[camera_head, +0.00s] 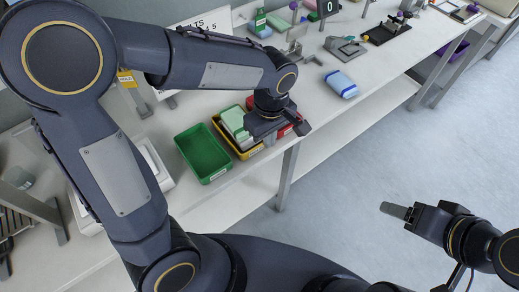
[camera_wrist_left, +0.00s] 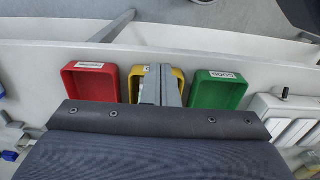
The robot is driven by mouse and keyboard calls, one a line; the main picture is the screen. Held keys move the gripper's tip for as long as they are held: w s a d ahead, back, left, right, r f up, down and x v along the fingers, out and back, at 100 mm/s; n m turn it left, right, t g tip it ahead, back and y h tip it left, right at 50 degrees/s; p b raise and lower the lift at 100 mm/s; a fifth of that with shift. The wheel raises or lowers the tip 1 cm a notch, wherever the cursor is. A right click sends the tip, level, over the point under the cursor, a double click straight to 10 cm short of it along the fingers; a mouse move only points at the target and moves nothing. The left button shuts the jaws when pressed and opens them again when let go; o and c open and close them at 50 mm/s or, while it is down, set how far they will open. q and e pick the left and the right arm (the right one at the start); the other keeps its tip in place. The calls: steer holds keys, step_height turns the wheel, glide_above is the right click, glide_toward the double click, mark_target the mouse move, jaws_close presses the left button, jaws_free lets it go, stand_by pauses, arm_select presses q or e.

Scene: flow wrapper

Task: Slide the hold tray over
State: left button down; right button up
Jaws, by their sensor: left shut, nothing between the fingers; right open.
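The yellow tray (camera_head: 249,153), which I take for the hold tray, stands near the table's front edge between a green and a red tray. Pale green and white packs (camera_head: 233,124) lie in it. In the left wrist view the yellow tray (camera_wrist_left: 134,84) is partly hidden behind my left fingers. My left gripper (camera_head: 268,128) is over its right part, with fingertips hidden in the head view. In the wrist view the left gripper (camera_wrist_left: 160,70) is shut and empty; I cannot tell whether it touches the tray. My right gripper (camera_head: 394,210) is open, over the floor.
The empty green tray (camera_head: 203,154) is close on the left of the yellow one. The red tray (camera_wrist_left: 90,82) is on its other side, mostly hidden by my gripper in the head view. A blue-white pack (camera_head: 341,84) lies farther right on the table, with clear surface around it.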

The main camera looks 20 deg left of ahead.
arm_select(q)
steer(key=f, duration=0.3)
steer(key=w+a+f+p, duration=0.1)
steer(key=f, duration=0.2)
steer(key=a+f+p, duration=0.1)
steer(key=f, duration=0.2)
steer(key=shift+w+a+f, duration=0.15)
steer(key=shift+w+f, duration=0.2)
steer(key=shift+w, duration=0.05)
steer(key=shift+w+a+f, duration=0.1)
steer(key=shift+w+a, duration=0.25)
steer(key=shift+a, duration=0.1)
